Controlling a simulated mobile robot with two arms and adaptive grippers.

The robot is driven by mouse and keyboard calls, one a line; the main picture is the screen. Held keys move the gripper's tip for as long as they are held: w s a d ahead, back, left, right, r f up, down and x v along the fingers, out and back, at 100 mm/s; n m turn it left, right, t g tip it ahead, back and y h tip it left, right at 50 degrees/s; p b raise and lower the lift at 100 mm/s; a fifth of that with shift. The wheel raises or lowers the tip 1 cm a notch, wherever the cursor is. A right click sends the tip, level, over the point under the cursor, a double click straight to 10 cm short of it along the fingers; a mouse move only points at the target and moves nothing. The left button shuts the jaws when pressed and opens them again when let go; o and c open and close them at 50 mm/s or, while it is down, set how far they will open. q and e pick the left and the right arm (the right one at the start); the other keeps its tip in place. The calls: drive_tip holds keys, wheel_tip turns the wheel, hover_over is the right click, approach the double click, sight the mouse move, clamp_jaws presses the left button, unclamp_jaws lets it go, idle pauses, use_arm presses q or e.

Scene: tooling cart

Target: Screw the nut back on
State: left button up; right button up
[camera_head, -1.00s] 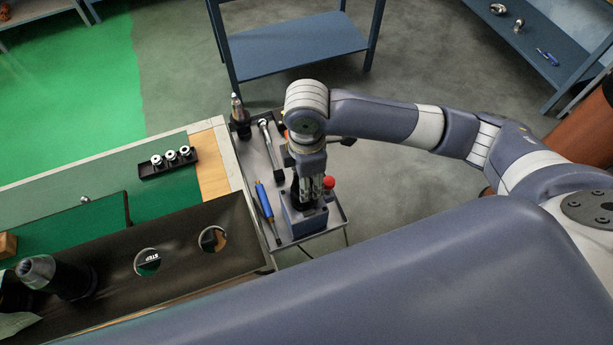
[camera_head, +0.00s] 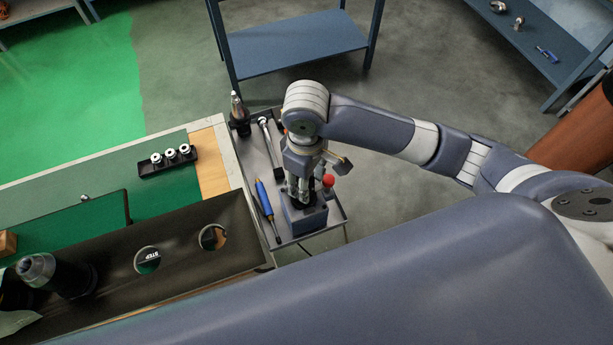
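The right arm comes in from the right, and my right gripper (camera_head: 303,196) points down over a blue tool fixture (camera_head: 306,221) on the cart (camera_head: 283,237). The fixture has a red knob (camera_head: 328,180) beside the gripper. The fingers are around or just above a dark part at the top of the fixture, too small to tell which. No nut can be picked out there; the fingers and wrist cover that spot. Whether the fingers are closed on something cannot be told. My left gripper is not in view.
A workbench on the left holds a black rack (camera_head: 168,161) of several metal pieces. A blue shelf (camera_head: 297,44) stands behind.

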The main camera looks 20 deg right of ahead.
drive_tip(key=shift+s+m, duration=0.1)
drive_tip(key=shift+m, duration=0.7)
drive_tip(key=shift+f, duration=0.1)
drive_tip(key=m, duration=0.2)
drive_tip(key=shift+a+m, duration=0.2)
drive_tip(key=shift+m, duration=0.1)
drive_tip(key=m, duration=0.3)
drive_tip(key=o, duration=1.5)
